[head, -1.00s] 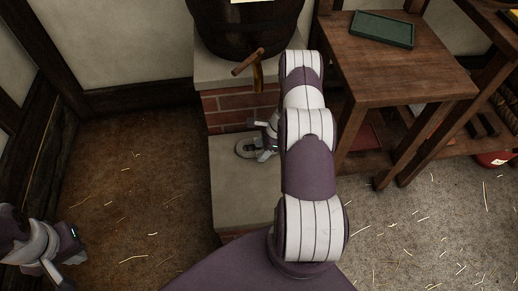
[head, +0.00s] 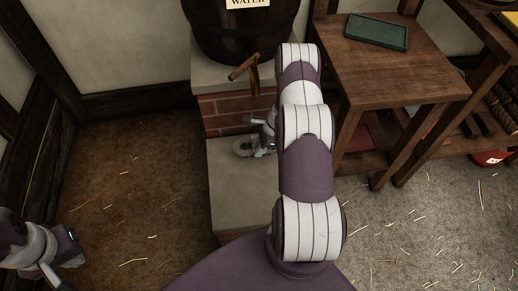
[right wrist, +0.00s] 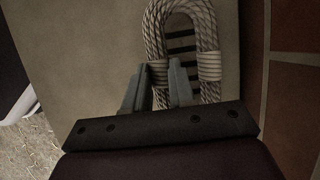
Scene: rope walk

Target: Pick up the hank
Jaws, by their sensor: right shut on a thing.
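The hank is a pale coil of rope (head: 243,147) on the low stone step in the head view. In the right wrist view it is an oval loop of braided rope (right wrist: 205,30) with wrapped bands on its sides. My right gripper (head: 266,143) is at the hank's right side in the head view. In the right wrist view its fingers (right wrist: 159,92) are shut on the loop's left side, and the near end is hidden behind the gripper. My left gripper (head: 68,254) is low at the left edge, far from the hank; its jaw gap is unclear.
A wooden barrel (head: 245,30) with a tap (head: 250,70) stands on the brick plinth (head: 225,106) behind the stone step (head: 240,195). A wooden stand (head: 395,80) with a green tray (head: 376,31) is to the right. The floor at left is clear except for scattered straw.

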